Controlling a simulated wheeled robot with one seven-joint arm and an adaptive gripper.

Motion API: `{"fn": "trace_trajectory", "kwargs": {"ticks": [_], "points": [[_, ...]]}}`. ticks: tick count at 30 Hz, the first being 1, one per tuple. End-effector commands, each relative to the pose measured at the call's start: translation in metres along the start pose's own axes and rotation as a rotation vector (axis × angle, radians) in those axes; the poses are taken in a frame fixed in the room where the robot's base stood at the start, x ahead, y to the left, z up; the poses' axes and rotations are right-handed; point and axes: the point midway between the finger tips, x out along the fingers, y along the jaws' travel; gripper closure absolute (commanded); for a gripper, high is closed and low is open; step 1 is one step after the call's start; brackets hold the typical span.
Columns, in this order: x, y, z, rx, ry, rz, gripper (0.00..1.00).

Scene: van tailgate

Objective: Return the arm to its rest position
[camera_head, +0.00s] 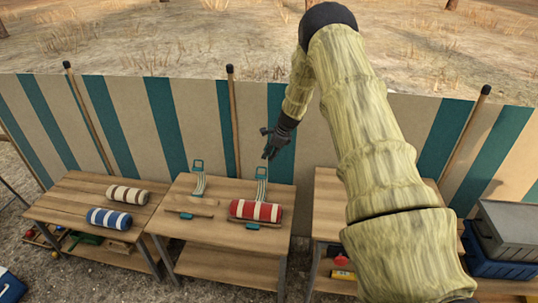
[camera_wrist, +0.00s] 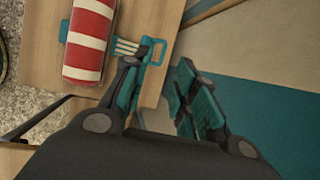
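My arm reaches out across the right half of the head view, with my gripper (camera_head: 268,146) above the back of the middle table and near the striped windbreak. In the wrist view my gripper (camera_wrist: 155,95) has its fingers spread apart with nothing between them. Below it, to the left in the wrist view, a red and white striped roll (camera_wrist: 89,42) lies on the table; in the head view the same roll (camera_head: 256,211) lies at the table's right side, apart from my gripper. A teal-handled strap (camera_head: 262,172) runs under the roll.
The middle table (camera_head: 225,190) also bears a wooden piece with a second teal strap (camera_head: 198,181). The left table holds a cream striped roll (camera_head: 128,195) and a blue striped roll (camera_head: 109,219). A striped windbreak (camera_head: 190,120) stands behind. Grey and blue boxes (camera_head: 508,228) stand right.

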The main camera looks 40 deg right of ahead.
Motion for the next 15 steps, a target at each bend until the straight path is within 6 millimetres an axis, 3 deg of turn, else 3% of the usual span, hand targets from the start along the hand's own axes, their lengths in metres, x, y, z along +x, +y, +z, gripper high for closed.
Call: {"fn": "trace_trajectory", "kwargs": {"ticks": [15], "points": [[0.0052,0.0069,-0.0015,-0.016,0.011,0.004,0.72]]}}
